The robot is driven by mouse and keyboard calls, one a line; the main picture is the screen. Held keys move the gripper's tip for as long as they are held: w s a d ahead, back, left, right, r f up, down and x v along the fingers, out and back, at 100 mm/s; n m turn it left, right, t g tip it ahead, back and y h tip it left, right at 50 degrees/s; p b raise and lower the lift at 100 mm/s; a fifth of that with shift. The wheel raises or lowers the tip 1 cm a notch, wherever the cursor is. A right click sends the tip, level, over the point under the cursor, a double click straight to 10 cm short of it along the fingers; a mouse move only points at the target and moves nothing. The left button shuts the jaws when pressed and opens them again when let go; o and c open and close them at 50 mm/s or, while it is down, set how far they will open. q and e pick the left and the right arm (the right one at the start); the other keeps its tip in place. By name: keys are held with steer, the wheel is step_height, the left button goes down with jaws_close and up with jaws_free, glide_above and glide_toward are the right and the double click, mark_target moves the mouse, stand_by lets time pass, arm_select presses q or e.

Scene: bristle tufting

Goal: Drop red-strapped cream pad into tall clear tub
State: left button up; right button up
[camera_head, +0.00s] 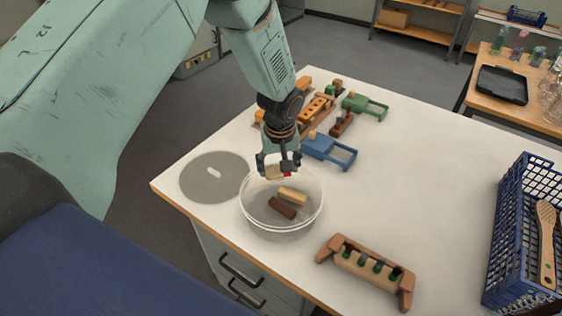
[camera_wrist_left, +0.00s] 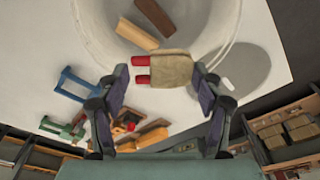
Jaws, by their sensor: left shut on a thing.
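My left gripper (camera_head: 279,164) is shut on the red-strapped cream pad (camera_head: 275,172), which hangs at the far rim of the clear tub (camera_head: 257,219) in the head view. In the left wrist view the pad (camera_wrist_left: 172,71) sits between the fingertips, with two red straps (camera_wrist_left: 141,70) pointing left. There it overlaps the near rim of the tub (camera_wrist_left: 95,30). Inside the tub lie a cream block (camera_head: 293,194) and a dark brown block (camera_head: 282,208). My right gripper is not in view.
A grey disc (camera_head: 214,180) lies left of the tub. Blue (camera_head: 330,151) and green (camera_head: 364,107) tools and wooden pieces lie behind it. A wooden rack (camera_head: 367,268) stands front right, a blue basket (camera_head: 520,235) at the right. The middle right tabletop is free.

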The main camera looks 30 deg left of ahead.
mark_target(280, 178)
arm_select(q)
step_height(280, 178, down, 3)
steer(key=shift+s+d+f+b, duration=0.15)
steer(key=shift+f+b, duration=0.05)
steer(key=shift+b, duration=1)
steer(key=shift+d+f, duration=0.1)
steer(key=shift+f, duration=0.3)
steer(key=shift+a+f+b, duration=0.25)
steer(key=shift+f+b, duration=0.05)
steer(key=shift+b, duration=0.1)
steer(key=o, duration=0.7)
steer(key=shift+o, duration=1.4)
steer(key=shift+d+r, duration=0.1)
steer(key=shift+d, duration=0.1)
steer(key=shift+o, duration=1.1)
steer(key=shift+a, duration=0.15)
